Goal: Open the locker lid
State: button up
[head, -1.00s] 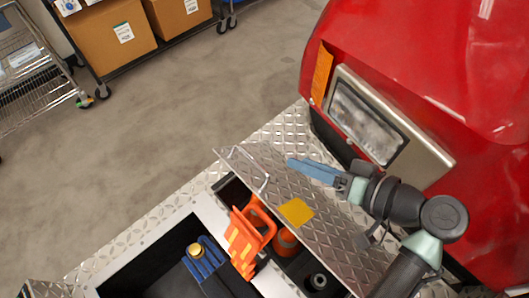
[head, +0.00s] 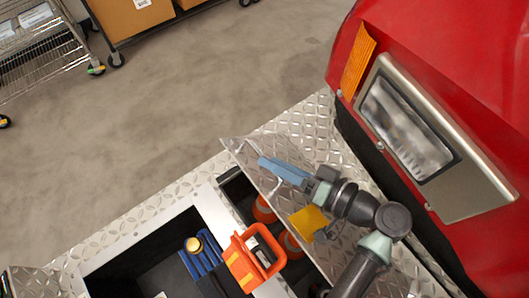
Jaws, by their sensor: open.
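The locker lid (head: 293,207) is a diamond-plate metal panel with a yellow patch (head: 308,221) and a thin wire handle (head: 277,187) near its far end. It stands tilted partly open, with the locker compartment (head: 232,190) visible along its left side. Orange items (head: 291,244) lie inside, partly hidden by the lid. My gripper (head: 264,164), with blue fingers, reaches in from the lower right over the lid's far end, beside the handle. It is open and holds nothing visible. Whether the fingers touch the lid or handle is unclear.
A red vehicle (head: 450,70) with a headlight (head: 405,122) stands close on the right. Open floor (head: 200,90) lies beyond, with carts at upper left.

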jog(key=shift+x, duration=1.6)
grip_shut()
